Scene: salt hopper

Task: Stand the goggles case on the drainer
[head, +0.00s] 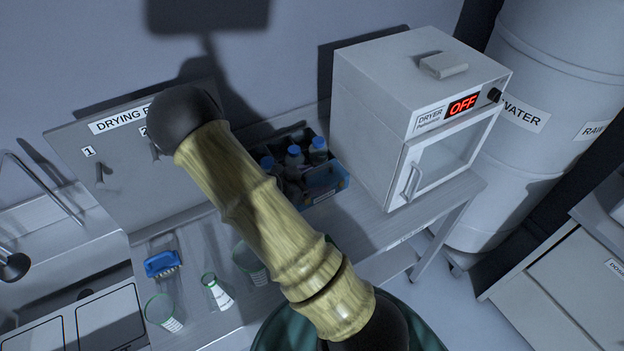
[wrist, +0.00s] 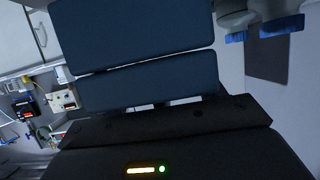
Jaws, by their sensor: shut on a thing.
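In the wrist view, a dark blue block in two slabs with a thin seam (wrist: 145,80) fills the upper middle; it appears to be the goggles case. My gripper (wrist: 165,112), with a black body and a lit green dot, is right against it; its fingertips are not clearly seen. In the head view my arm crosses the middle, and neither gripper nor case can be made out. A board labelled as drying (head: 120,175), with numbered pegs, leans at the back left. I cannot tell for sure which surface is the drainer.
A bottle crate (head: 325,184) and a white dryer (head: 415,110) marked OFF stand farther right. A water barrel (head: 540,110) is beyond.

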